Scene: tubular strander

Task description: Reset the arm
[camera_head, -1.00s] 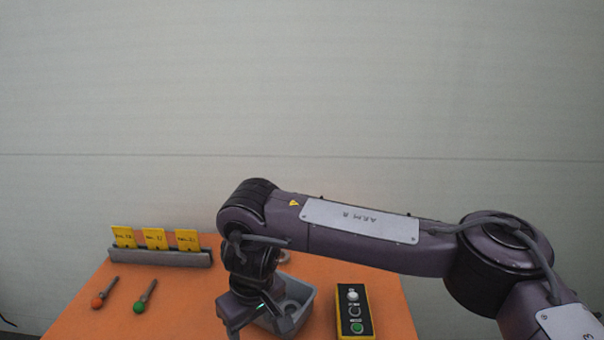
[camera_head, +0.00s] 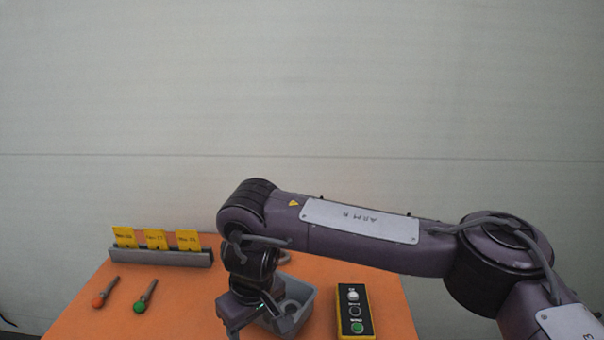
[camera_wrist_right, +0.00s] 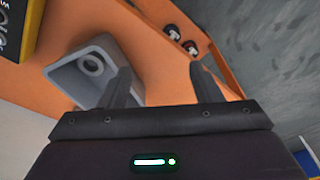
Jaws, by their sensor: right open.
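My right arm reaches in from the right in the head view, with its gripper (camera_head: 258,318) hanging over the orange table (camera_head: 205,300), in front of a grey bin (camera_head: 297,302). In the right wrist view the two fingers of the right gripper (camera_wrist_right: 165,88) stand apart with nothing between them. The grey bin (camera_wrist_right: 84,72) lies to the left of the fingers there and holds a grey ring (camera_wrist_right: 91,64). My left gripper is in neither view.
A grey rack (camera_head: 160,256) with three yellow cards stands at the table's back left. An orange-ended handle (camera_head: 104,294) and a green-ended handle (camera_head: 145,297) lie in front. A control box (camera_head: 354,311) with buttons stands right of the bin. A pale wall is behind.

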